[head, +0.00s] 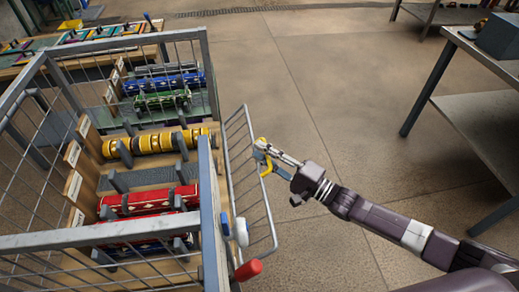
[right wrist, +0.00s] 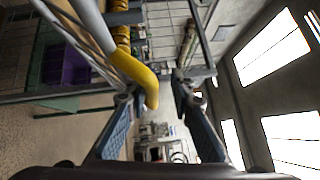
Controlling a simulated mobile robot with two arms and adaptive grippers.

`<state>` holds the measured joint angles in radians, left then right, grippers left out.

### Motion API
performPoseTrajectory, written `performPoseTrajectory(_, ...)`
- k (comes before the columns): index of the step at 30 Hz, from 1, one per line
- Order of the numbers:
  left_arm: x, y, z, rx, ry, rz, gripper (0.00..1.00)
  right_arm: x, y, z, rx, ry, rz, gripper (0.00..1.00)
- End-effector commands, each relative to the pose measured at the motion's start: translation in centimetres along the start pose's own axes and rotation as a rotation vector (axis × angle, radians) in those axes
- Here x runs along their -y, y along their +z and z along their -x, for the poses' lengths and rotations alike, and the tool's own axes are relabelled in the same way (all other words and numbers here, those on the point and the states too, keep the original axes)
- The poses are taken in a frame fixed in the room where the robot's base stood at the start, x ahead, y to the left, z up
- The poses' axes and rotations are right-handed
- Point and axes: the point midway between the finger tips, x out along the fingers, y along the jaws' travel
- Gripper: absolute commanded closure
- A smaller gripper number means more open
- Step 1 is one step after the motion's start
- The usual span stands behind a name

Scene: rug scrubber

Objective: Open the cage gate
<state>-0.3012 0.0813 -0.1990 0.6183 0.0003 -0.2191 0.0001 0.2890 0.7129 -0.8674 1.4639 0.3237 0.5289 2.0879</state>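The cage (head: 126,239) is a grey metal frame with wire mesh, at the left of the head view. Its gate (head: 264,212) is a narrow wire panel at the cage's right side, standing out from the frame at an angle. A yellow curved handle (head: 267,168) sits on the gate and also shows large in the right wrist view (right wrist: 138,76). My right gripper (head: 262,150) is at this handle. Its two fingers are apart in the right wrist view (right wrist: 153,92), with the handle's tip between them, close to the left finger. My left gripper is not in view.
Yellow (head: 152,143), blue (head: 168,82), green (head: 160,102) and red (head: 140,202) rollers lie inside the cage. A blue-and-white knob (head: 241,231) and a red grip (head: 248,270) are on the front post. A metal table (head: 478,52) stands at right. The floor between is clear.

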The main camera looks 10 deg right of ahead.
Motion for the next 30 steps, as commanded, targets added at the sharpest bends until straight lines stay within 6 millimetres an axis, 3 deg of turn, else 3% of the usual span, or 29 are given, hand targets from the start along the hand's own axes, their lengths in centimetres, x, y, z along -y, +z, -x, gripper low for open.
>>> performPoseTrajectory(9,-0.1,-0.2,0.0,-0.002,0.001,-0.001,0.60,0.3,-0.1,6.9,0.002,-0.005,0.003,0.83)
performPoseTrajectory(15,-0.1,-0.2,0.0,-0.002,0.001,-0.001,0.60,0.3,-0.1,9.7,0.002,-0.006,0.004,0.83)
performPoseTrajectory(30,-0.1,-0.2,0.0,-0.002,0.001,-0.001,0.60,0.2,-0.1,10.5,0.002,-0.005,0.002,0.83)
